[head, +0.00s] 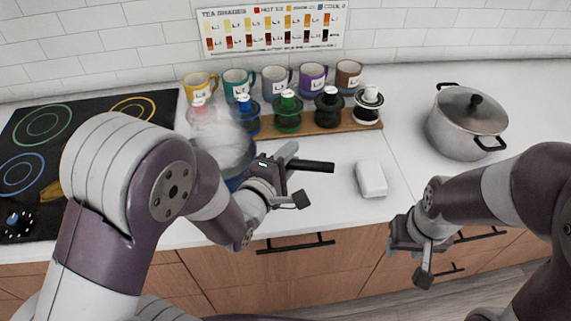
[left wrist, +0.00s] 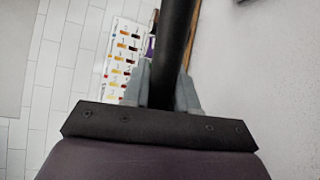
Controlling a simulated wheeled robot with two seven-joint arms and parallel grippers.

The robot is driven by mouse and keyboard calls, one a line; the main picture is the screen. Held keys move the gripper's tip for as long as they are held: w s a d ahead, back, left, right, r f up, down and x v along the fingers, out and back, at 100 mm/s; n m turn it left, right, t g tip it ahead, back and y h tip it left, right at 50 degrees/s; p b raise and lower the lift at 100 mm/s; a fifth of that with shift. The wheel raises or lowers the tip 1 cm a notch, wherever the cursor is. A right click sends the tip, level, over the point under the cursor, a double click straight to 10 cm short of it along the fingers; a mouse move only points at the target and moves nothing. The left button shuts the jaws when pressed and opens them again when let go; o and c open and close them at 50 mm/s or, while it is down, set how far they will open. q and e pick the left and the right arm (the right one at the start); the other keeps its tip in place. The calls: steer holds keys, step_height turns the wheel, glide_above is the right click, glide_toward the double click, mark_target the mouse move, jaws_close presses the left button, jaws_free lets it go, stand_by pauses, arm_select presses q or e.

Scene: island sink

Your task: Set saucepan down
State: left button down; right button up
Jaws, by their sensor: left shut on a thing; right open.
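The saucepan (head: 222,152) shows as a hazy grey-white round shape behind my left arm, with a bit of blue below it. Its black handle (head: 318,166) sticks out to the right. My left gripper (head: 288,162) is shut on this handle. In the left wrist view the dark handle (left wrist: 174,50) runs between the two grey fingers (left wrist: 170,92). The saucepan's base is hidden, so I cannot tell whether it touches the counter. My right gripper (head: 425,248) is open and empty in front of the counter, at the right.
A black hob (head: 85,138) lies at the left. A white block (head: 371,179) lies right of the handle. A lidded pot (head: 467,122) stands at the right. Counter between them is clear.

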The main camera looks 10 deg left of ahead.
arm_select(q)
steer(key=w+f, duration=0.1)
steer(key=f, duration=0.1)
steer(key=w+a+f, duration=0.1)
steer(key=f, duration=0.1)
steer(key=w+f, duration=0.1)
steer(key=f, duration=0.1)
steer(key=shift+w+a, duration=0.15)
steer(key=shift+w, duration=0.2)
steer(key=shift+f, duration=0.15)
steer(key=c, duration=0.9)
jaws_free()
steer(key=b+v, duration=0.1)
steer(key=v, duration=1.1)
